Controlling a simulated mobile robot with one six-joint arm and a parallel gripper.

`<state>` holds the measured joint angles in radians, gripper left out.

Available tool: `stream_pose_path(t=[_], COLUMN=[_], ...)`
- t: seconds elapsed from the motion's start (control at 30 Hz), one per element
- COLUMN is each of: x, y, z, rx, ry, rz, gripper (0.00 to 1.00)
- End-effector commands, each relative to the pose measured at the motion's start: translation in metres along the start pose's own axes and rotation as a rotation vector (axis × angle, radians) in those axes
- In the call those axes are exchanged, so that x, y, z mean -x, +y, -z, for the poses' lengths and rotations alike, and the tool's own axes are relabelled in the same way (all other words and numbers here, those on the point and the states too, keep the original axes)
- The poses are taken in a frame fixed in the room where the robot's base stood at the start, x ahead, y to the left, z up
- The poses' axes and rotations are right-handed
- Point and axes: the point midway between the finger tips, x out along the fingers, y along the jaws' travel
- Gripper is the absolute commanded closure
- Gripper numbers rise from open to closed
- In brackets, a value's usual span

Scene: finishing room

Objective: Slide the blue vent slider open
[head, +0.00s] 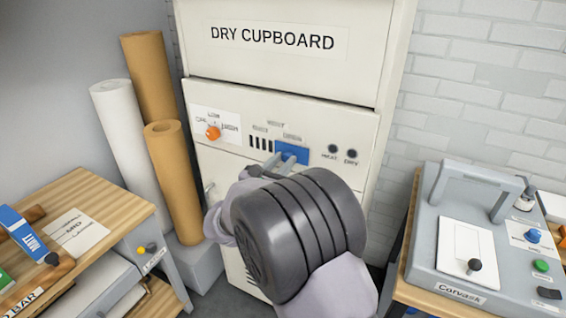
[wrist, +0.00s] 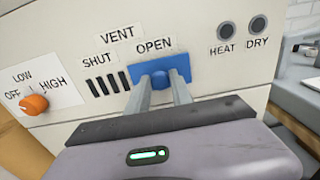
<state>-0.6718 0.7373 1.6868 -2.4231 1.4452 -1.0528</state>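The blue vent slider (head: 291,152) is on the front of the dry cupboard, below the OPEN label and at the right of its track. In the wrist view the slider (wrist: 148,70) is a blue plate with a rounded knob. Dark vent slots (wrist: 107,85) show uncovered to its left, under SHUT. My gripper (head: 281,158) reaches the panel from below. In the wrist view its two grey fingers (wrist: 160,80) lie on either side of the knob, close against it with no clear gap. The fingertips partly hide the plate's lower edge.
An orange dial (head: 213,132) is left of the vent, and the HEAT and DRY buttons (head: 342,151) are to its right. Rolls (head: 172,180) stand left of the cupboard. A wooden bench (head: 125,208) is at left, a grey Corvask machine (head: 445,280) at right.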

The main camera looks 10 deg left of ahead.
Motion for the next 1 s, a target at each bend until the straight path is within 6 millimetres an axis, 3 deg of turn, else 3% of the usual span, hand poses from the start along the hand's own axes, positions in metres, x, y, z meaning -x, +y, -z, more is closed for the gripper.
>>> stream_pose_path(t=[0.03, 0.13, 0.43, 0.53, 0.67, 1.0], x=[-0.001, -0.001, 0.001, 0.01, 0.042, 0.146], y=[-0.004, -0.004, -0.002, -0.001, 0.0, 0.0], z=[0.004, 0.003, 0.002, 0.001, -0.001, -0.001], rx=[0.001, 0.001, 0.001, 0.001, 0.003, 0.003], ry=[0.006, 0.005, 0.003, 0.003, 0.004, 0.004], rz=[0.011, 0.01, 0.005, 0.003, 0.0, 0.003], gripper=[0.69, 0.53, 0.53, 0.53, 0.53, 0.53])
